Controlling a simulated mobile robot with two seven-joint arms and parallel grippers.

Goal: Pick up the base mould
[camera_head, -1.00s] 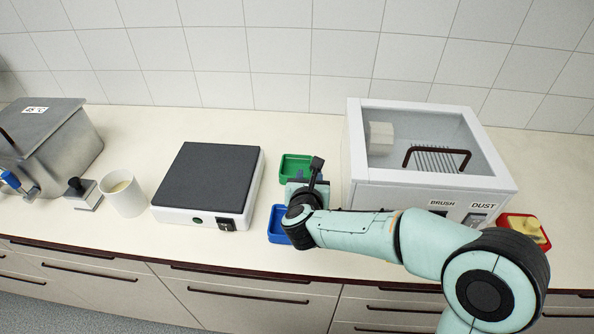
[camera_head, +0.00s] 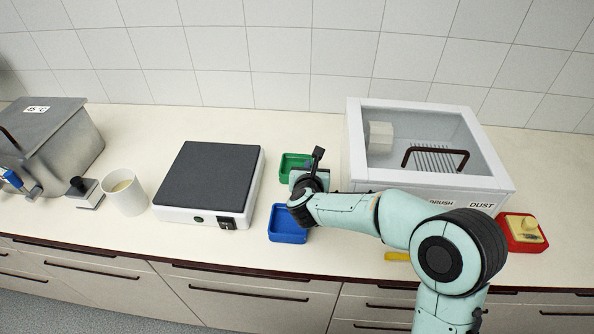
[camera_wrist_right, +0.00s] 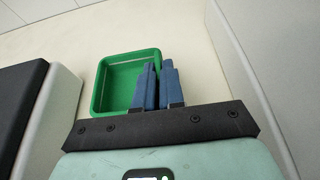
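I cannot make out a base mould for certain in either view. My right gripper is over the right side of the green tray (camera_head: 291,161), between the hot plate and the glass-topped box; my own arm hides its fingertips in the head view. In the right wrist view, the two blue fingers of my right gripper (camera_wrist_right: 160,68) are close together, with only a narrow dark line between them. They overlap the right part of the green tray (camera_wrist_right: 101,92). The visible tray floor looks empty, and I see nothing held. My left gripper is not in view.
A blue tray (camera_head: 288,226) lies just in front of the gripper. The dark-topped plate (camera_head: 211,178) is left; the white box (camera_head: 365,178) is close on the right. A white cup (camera_head: 124,197), a metal tank (camera_head: 62,140) and a red tray (camera_head: 520,245) stand farther off.

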